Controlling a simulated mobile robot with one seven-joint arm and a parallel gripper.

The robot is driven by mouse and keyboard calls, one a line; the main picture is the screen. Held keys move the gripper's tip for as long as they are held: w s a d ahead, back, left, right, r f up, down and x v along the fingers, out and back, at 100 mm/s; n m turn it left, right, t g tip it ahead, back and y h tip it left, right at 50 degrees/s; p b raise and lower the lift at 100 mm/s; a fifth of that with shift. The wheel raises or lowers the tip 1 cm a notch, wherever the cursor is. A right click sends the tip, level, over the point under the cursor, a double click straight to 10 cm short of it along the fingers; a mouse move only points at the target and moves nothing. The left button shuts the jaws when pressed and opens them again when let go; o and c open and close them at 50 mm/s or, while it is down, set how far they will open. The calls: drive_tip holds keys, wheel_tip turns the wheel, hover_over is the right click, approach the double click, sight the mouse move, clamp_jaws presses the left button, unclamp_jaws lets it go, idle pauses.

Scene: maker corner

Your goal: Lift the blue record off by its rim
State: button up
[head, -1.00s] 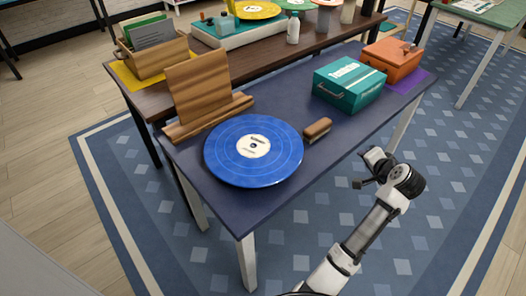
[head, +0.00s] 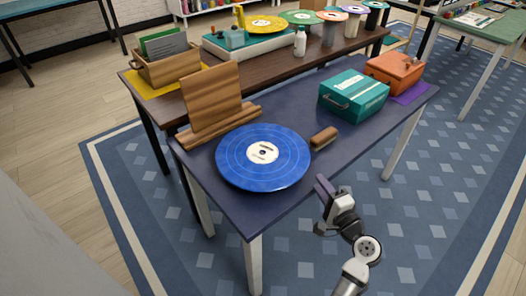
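The blue record (head: 235,165), a wide disc with a cream centre label, lies flat at the near left end of the dark blue table (head: 245,212). Its near rim comes close to the table's front edge. Whatever is beneath the record is hidden. My gripper (head: 320,208) is to the right of the record, just off the table's front edge. Its two fingers are spread apart with nothing between them. It does not touch the record.
A wooden stand (head: 211,98) is right behind the record. A brown brush (head: 324,138) lies close to its right. A teal box (head: 353,94) and an orange box (head: 394,70) stand farther right. The table between record and teal box is mostly clear.

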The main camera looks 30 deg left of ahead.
drive_tip(key=shift+f+p+x, duration=0.1)
drive_tip(key=shift+p+x, duration=0.35)
drive_tip(key=shift+x, duration=1.35)
drive_tip(key=shift+f+p+x, duration=0.15)
drive_tip(key=shift+p+x, duration=0.3)
drive_tip(key=shift+x, duration=1.35)
drive_tip(key=shift+w+d, duration=0.1)
drive_tip(key=shift+c, duration=0.4)
clamp_jaws()
